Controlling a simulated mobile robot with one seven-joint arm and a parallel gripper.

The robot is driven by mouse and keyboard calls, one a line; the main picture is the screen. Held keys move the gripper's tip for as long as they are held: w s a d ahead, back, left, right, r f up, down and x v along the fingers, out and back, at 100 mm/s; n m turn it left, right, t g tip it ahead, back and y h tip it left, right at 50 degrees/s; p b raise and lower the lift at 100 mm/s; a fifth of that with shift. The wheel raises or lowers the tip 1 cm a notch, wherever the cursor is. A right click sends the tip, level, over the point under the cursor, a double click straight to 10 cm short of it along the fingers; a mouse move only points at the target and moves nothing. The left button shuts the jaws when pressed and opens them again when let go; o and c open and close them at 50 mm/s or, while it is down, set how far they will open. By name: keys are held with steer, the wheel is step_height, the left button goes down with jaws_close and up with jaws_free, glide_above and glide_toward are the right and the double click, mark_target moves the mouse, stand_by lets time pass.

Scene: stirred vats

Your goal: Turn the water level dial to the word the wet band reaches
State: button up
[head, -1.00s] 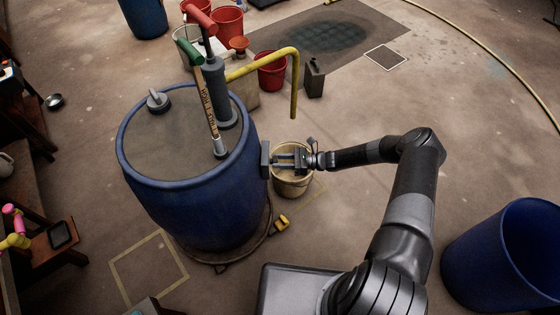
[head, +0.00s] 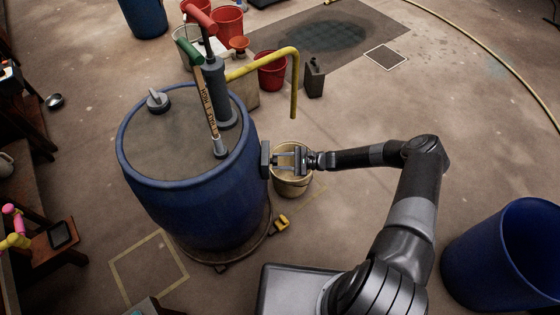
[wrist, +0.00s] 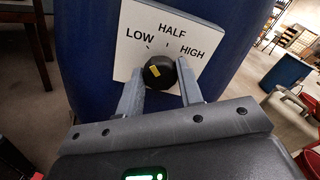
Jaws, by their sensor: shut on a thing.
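The dial is a black round knob (wrist: 160,78) with a short yellow mark, on a white plate (wrist: 128,62) reading LOW, HALF and HIGH from left to right. The plate is on the side of a blue drum (head: 205,205). My gripper (wrist: 160,92) is shut on the knob, one finger on each side; in the head view my gripper (head: 278,160) is at the drum's right side. The yellow mark's exact aim is unclear. A wooden stick (head: 208,110) with words leans up from the drum's lid, below a green handle; its wet band cannot be made out.
A grey pump (head: 216,95) with a red handle and a yellow spout pipe (head: 294,80) rises from the lid. A tan bucket (head: 293,185) stands below my gripper. A blue barrel (head: 505,255) is at right.

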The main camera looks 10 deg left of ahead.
steer(key=shift+d+n, duration=0.1)
steer(key=shift+n, duration=0.5)
steer(key=o, duration=1)
steer(key=shift+c, duration=0.2)
steer(key=w+d, duration=0.1)
steer(key=d, duration=0.9)
steer(key=shift+w+d, duration=0.15)
steer(key=shift+d, duration=0.2)
